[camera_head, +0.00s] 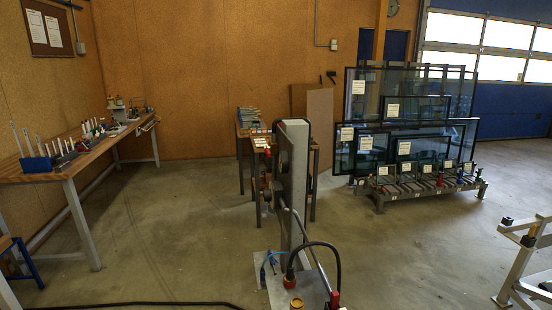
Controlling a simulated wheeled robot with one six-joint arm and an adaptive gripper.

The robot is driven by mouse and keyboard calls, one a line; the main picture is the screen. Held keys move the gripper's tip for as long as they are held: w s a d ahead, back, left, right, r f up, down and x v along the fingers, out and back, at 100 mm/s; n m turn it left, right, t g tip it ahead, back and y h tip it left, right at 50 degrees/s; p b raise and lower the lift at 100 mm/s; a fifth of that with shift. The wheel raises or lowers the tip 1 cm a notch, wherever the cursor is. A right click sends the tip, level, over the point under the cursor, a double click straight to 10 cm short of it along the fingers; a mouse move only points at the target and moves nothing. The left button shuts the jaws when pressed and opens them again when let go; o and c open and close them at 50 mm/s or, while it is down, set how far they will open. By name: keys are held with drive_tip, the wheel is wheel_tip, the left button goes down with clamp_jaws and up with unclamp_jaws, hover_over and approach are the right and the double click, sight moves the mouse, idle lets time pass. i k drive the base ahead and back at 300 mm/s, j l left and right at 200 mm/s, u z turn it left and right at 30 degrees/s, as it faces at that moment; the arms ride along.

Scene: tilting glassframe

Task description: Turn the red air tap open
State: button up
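A tall grey post (295,185) stands in the centre foreground on a light grey base plate (278,294). A black hose (320,244) arches over the base beside the post. My gripper is not in view.
A workbench (88,158) with tools runs along the left wall. Glass panes (405,140) stand on a rack at the back right. A metal frame (522,270) is at the right edge. A dark cable (150,304) lies on the floor.

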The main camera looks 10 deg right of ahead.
sight(267, 150)
drive_tip(key=i+j, duration=0.25)
drive_tip(key=j, duration=0.15)
drive_tip(key=i+j, duration=0.45)
drive_tip(key=j, duration=0.3)
drive_tip(key=i+j, duration=0.25)
drive_tip(key=j, duration=0.15)
drive_tip(key=i+j+z, duration=0.1)
drive_tip(key=i+j, duration=0.35)
drive_tip(key=j, duration=0.3)
drive_tip(key=i+j, duration=0.25)
drive_tip(key=j, duration=0.15)
drive_tip(key=i+j, duration=0.2)
drive_tip(key=j, duration=0.2)
